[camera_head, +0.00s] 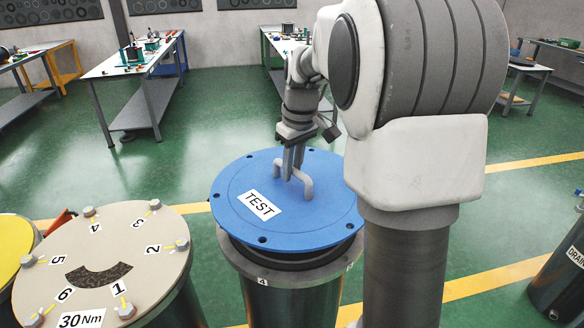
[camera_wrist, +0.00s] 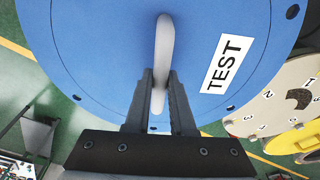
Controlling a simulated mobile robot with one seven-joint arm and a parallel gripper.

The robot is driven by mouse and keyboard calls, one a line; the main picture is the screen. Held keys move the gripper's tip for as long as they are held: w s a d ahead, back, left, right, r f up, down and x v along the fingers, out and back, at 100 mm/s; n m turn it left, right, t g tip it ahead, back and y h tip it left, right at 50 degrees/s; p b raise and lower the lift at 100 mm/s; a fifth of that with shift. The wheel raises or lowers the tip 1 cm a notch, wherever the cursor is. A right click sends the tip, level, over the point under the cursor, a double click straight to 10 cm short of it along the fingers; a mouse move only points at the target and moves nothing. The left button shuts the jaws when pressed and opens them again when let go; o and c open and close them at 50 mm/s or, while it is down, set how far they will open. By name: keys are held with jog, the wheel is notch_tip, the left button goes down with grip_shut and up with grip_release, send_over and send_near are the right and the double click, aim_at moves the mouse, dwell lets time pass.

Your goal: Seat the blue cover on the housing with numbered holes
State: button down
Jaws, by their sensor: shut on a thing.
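The blue cover (camera_head: 290,225) is a round disc with a white TEST label, small rim holes and a grey U-shaped handle (camera_head: 308,187). My gripper (camera_head: 291,165) is shut on that handle; in the wrist view its two fingers (camera_wrist: 160,92) stand either side of the bar. The cover is over the housing (camera_head: 300,305), a dark cylinder with a flange marked 4. A dark ring shows under the cover, and the flange lies lower, so the cover's rim stands above it. Most of the flange's holes and numbers are hidden under the cover.
A beige flanged cylinder (camera_head: 110,250) with bolts, numbers and a 30 Nm label stands close at left. A yellow-topped one (camera_head: 12,245) is beyond it. A dark DRAIN cylinder (camera_head: 562,275) is at right. Workbenches (camera_head: 135,62) stand behind on open green floor.

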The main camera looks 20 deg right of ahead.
aim_at(292, 186)
jog(key=shift+r, duration=0.25)
jog(key=shift+f+b, duration=1.7)
jog(key=shift+f, duration=0.8)
jog(key=shift+f+b, duration=0.4)
jog(key=shift+f, duration=0.55)
dwell(4.3)
